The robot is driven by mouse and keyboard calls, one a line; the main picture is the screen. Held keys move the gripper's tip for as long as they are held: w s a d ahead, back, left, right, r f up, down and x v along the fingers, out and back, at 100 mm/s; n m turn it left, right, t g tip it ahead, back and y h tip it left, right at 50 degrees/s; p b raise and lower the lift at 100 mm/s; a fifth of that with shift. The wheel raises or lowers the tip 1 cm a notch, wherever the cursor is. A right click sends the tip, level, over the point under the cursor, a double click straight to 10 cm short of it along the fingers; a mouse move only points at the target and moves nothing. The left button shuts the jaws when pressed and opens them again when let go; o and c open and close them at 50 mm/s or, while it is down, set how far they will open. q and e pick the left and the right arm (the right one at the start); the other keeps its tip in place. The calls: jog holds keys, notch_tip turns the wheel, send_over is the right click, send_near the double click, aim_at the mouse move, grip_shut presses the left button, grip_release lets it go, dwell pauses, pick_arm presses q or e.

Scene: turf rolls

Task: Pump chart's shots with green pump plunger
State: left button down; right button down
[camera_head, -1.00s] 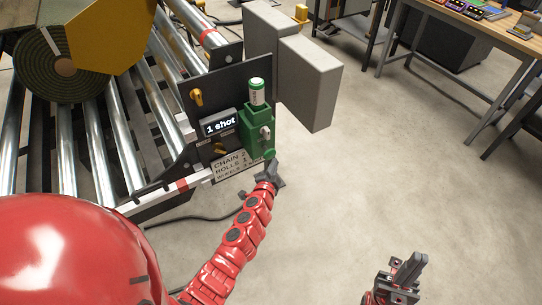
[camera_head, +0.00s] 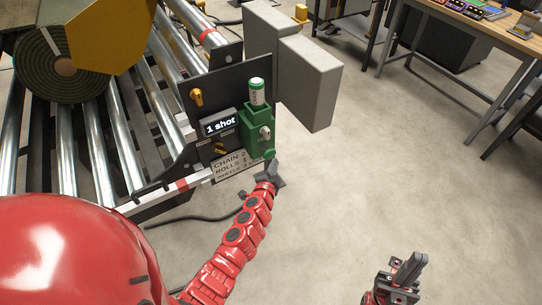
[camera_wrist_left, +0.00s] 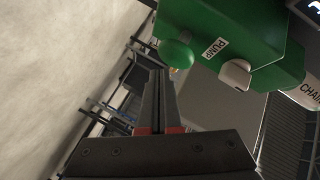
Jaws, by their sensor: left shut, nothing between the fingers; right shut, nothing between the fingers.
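The green pump (camera_head: 258,140) is mounted on a dark panel at the conveyor's end, with a white and green cylinder (camera_head: 257,92) standing on top. In the left wrist view the pump body (camera_wrist_left: 240,22) carries a "PUMP" label, and its round green plunger knob (camera_wrist_left: 176,54) sticks out. A display (camera_head: 219,122) reads "1 shot". A chart (camera_head: 232,166) below has lines for chain, rolls and another item, partly hidden and hard to read. My left gripper (camera_head: 271,166) is shut and empty, just below the knob; contact is unclear. My right gripper (camera_head: 414,262) is shut and empty over the floor.
Roller conveyor (camera_head: 95,150) with a turf roll (camera_head: 62,62) lies at left. Grey boxes (camera_head: 305,75) jut out right of the panel. Yellow knobs (camera_head: 196,97) sit left of the pump. A workbench (camera_head: 490,30) stands far right. The floor between is clear.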

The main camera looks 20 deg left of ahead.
aim_at(269, 157)
dwell(0.7)
pick_arm(q)
jog(key=shift+w+a, duration=0.3)
jog(key=shift+a, duration=0.05)
jog(key=shift+w+a, duration=0.75)
jog(key=shift+a, duration=0.35)
dwell(1.5)
jog(key=shift+s+d+b, duration=0.25)
jog(key=shift+s+d, duration=0.25)
jog(key=shift+d, duration=0.2)
jog(key=shift+s+d+b, duration=0.2)
jog(key=shift+s+d, duration=0.3)
jog(key=shift+d, duration=0.2)
jog(key=shift+d, duration=0.1)
jog(key=s+d+b, duration=0.1)
jog(key=d, duration=0.1)
jog(key=s+d, duration=0.1)
jog(key=s, duration=0.1)
jog(key=shift+d+b, duration=0.35)
jog(key=shift+d, duration=0.05)
